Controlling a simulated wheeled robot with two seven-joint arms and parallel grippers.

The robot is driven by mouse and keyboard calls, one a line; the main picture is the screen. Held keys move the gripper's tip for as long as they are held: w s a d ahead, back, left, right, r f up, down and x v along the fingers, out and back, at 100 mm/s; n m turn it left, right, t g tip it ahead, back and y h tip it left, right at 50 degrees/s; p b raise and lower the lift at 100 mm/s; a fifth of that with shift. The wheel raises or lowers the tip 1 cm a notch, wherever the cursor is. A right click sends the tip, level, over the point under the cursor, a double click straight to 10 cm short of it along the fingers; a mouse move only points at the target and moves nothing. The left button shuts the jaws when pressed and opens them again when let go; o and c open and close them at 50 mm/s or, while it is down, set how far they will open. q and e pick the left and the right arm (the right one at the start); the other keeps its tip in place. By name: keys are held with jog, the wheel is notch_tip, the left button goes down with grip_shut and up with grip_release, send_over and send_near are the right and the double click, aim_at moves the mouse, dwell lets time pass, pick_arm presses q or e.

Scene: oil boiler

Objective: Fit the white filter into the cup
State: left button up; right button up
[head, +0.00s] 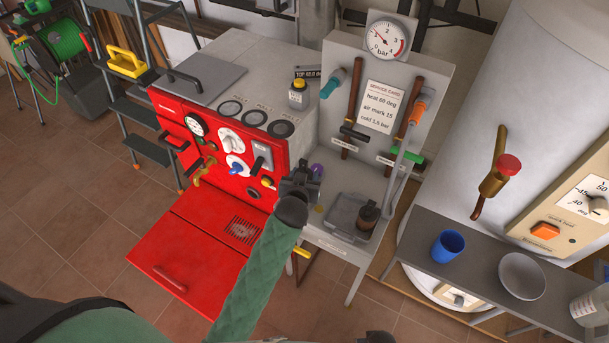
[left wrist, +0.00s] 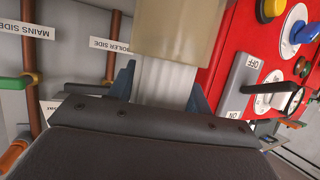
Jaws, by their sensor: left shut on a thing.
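My left gripper (head: 302,180) is in front of the right edge of the red boiler front, pointing away from the head camera. In the left wrist view its two blue-grey fingers (left wrist: 162,88) are closed on the sides of a pale, faintly ribbed piece, which looks like the white filter (left wrist: 165,80). A cream block-like part (left wrist: 172,30) shows beyond it. The filter is hidden by the gripper in the head view. A dark brown cup-like vessel (head: 367,216) stands in a grey tray, right of my left gripper. A blue cup (head: 447,246) stands on the shelf at right.
The grey tray (head: 340,222) sits on a small metal bench below the gauge panel (head: 365,160) with pipes and valves. A purple part (head: 317,170) is close beside my left gripper. A bowl (head: 521,275) shares the grey shelf (head: 480,268). The red lower door (head: 190,250) juts forward.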

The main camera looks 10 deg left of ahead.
pick_arm(q)
jog(key=shift+r+p, duration=0.95)
jog(key=shift+r, duration=0.2)
jog(key=shift+p, duration=0.5)
dwell(0.4)
jog(key=shift+f+b, duration=0.85)
jog(key=shift+f, duration=1.1)
jog(key=shift+r, duration=0.1)
jog(key=shift+r+p, duration=1.85)
jog(key=shift+r, duration=0.05)
jog(key=shift+p, duration=0.45)
jog(key=shift+f+b, duration=0.65)
jog(key=shift+f, duration=0.75)
